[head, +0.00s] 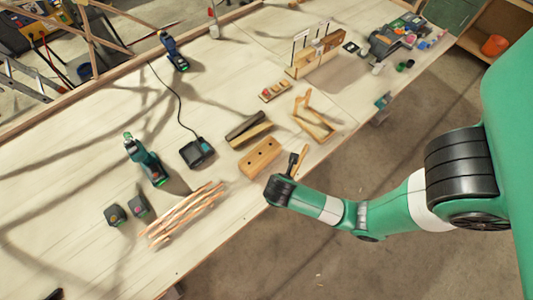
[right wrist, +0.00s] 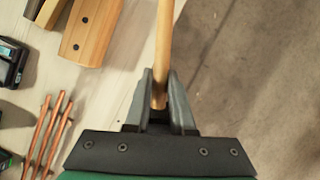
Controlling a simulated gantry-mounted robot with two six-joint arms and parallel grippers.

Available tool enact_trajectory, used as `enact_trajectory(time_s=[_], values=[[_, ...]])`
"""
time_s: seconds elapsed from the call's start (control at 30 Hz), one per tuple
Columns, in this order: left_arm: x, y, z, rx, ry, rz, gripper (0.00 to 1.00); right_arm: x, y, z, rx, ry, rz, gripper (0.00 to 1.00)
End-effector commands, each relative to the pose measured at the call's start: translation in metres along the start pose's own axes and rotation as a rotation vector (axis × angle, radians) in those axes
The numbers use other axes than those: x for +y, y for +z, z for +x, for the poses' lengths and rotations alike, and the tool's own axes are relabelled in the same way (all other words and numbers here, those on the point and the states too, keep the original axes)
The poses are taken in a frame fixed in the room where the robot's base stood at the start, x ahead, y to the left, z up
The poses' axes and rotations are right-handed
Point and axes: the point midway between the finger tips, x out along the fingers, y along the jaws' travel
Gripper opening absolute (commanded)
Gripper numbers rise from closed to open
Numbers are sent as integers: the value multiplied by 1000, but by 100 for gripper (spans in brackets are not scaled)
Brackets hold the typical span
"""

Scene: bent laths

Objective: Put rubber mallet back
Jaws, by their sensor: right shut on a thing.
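My right gripper (head: 297,163) is at the near edge of the bench in the head view. In the right wrist view its two grey fingers (right wrist: 160,100) are shut on a light wooden handle, which I take to be the rubber mallet (right wrist: 164,45). The handle runs up out of the wrist picture; its upper part also shows in the head view (head: 303,153). I cannot make out the mallet head in either view. My left gripper is not in view.
Left of the gripper lies a wooden block with holes (head: 260,157). Beyond are a wooden frame (head: 302,125), a small block with red pieces (head: 274,91) and an upright wooden rack (head: 305,66). Thin laths (head: 183,214), a green drill (head: 148,162) and a charger (head: 196,152) lie leftward.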

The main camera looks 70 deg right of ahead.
Motion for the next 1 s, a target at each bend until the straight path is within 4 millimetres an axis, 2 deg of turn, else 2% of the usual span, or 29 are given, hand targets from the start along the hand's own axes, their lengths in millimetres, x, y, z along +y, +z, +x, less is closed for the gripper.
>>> enact_trajectory(time_s=[0.03, 0.1, 0.17, 0.27, 0.43, 0.53, 0.73, 0.9, 1.0], values=[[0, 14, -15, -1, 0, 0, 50, 10, 1, 17, 0, 1, 10, 0], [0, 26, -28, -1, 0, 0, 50, 26, 6, 32, 0, 3, 12, 0], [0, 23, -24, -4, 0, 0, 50, 39, 17, 35, -1, -3, 10, 0], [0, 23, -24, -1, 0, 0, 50, 62, 28, 52, 0, -3, 8, 0], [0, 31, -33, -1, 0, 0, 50, 86, 28, 95, -1, -3, 3, 0], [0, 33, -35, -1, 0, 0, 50, 95, 29, 108, 0, -1, 3, 0], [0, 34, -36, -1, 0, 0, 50, 99, 30, 114, 0, 1, 2, 0], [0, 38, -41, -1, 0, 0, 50, 101, 20, 139, 1, -2, 0, 0], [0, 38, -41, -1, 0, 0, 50, 102, 17, 146, 1, 1, 1, 0]])
